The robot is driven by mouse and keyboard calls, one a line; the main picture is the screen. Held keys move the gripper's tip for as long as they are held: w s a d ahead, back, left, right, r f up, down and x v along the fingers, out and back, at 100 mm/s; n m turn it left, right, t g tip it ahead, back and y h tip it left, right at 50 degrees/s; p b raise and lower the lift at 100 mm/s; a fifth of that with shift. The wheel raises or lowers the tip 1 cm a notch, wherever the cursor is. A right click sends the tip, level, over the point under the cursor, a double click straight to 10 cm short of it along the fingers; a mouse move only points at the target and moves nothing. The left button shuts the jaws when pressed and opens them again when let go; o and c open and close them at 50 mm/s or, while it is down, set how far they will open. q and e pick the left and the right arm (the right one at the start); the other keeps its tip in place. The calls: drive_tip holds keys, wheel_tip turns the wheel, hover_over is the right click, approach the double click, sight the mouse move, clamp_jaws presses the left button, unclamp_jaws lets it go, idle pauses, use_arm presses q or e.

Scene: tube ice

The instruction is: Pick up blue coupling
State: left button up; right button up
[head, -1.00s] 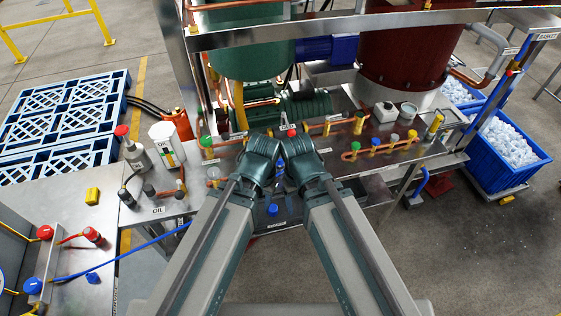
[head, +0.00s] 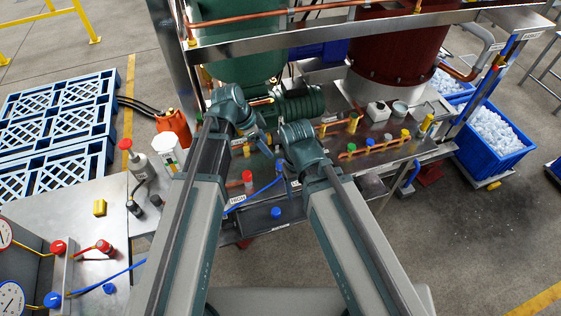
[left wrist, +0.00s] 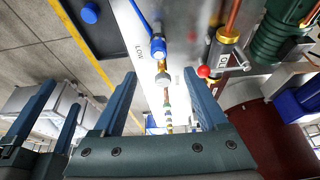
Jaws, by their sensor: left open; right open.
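A blue fitting (left wrist: 158,46) sits at the end of a blue hose, beside the LOW label in the left wrist view. It lies beyond my open left fingertips (left wrist: 158,82), roughly in line with the gap between them and not touched. In the head view, a blue piece (head: 280,164) shows between my two grippers. I cannot tell for sure which blue part is the coupling. My left gripper (head: 260,138) is open and empty above the bench. My right gripper (head: 287,180) is lower and nearer, open; its fingers are partly hidden in the head view.
A dark tray (head: 247,222) with a blue cap (head: 277,213) lies at the bench's front. Orange pipes with coloured caps (head: 368,148) stand to the right. A green motor (head: 298,103) and red tank (head: 395,55) stand behind. Another blue piece (head: 109,288) lies on the left table.

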sight(279, 162)
use_arm(q)
drive_tip(key=shift+b+x, duration=4.05)
drive_tip(key=shift+x, duration=0.3)
use_arm(e)
wheel_tip(279, 162, down, 8)
use_arm(q)
drive_tip(key=shift+s+f, duration=0.1)
drive_tip(key=shift+f, duration=0.05)
use_arm(e)
drive_tip(key=shift+f, duration=0.15)
use_arm(q)
drive_tip(key=b+x, duration=0.5)
drive_tip(key=shift+s+f, duration=0.1)
use_arm(e)
wheel_tip(279, 162, down, 5)
drive_tip(key=shift+r, duration=0.25)
use_arm(q)
clamp_jaws()
